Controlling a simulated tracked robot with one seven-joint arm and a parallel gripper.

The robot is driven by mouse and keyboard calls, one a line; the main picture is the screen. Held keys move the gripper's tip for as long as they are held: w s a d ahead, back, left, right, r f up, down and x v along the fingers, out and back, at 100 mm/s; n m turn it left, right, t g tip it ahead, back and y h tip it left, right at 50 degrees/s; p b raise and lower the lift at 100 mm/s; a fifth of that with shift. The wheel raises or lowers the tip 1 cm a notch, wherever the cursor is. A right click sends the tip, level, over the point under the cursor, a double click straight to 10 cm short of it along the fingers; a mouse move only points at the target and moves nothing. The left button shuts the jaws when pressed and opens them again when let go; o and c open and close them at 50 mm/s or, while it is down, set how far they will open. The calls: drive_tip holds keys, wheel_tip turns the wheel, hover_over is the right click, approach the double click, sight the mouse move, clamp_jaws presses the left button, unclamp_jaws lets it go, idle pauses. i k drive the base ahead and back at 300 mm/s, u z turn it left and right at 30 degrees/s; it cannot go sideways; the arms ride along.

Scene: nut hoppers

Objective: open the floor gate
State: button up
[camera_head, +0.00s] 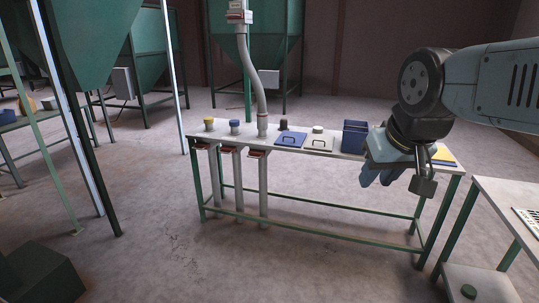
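No part is plainly marked as the floor gate. Under the left end of the bench hang three grey pipes, each with a small red gate-like piece near its top: a left one (200,146), a middle one (229,151) and a right one (257,154). Another red-marked fitting (240,16) sits high on the hopper outlet, above a curved grey hose (253,80) that comes down to the bench. My gripper (378,177) points down in front of the bench's right part, well right of the pipes. Its blue-grey fingers are small and partly overlap, so their gap is unclear.
The bench (341,154) has green legs and carries a blue lidded hatch (289,140), a white one (319,143), blue bins (355,135) and coloured caps. A second table (500,200) stands at right. Green hoppers (265,30) stand behind. Floor in front is clear.

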sight(252, 153)
drive_tip(key=z, duration=0.2)
drive_tip(key=i, duration=1.35)
drive_tip(key=u, duration=0.65)
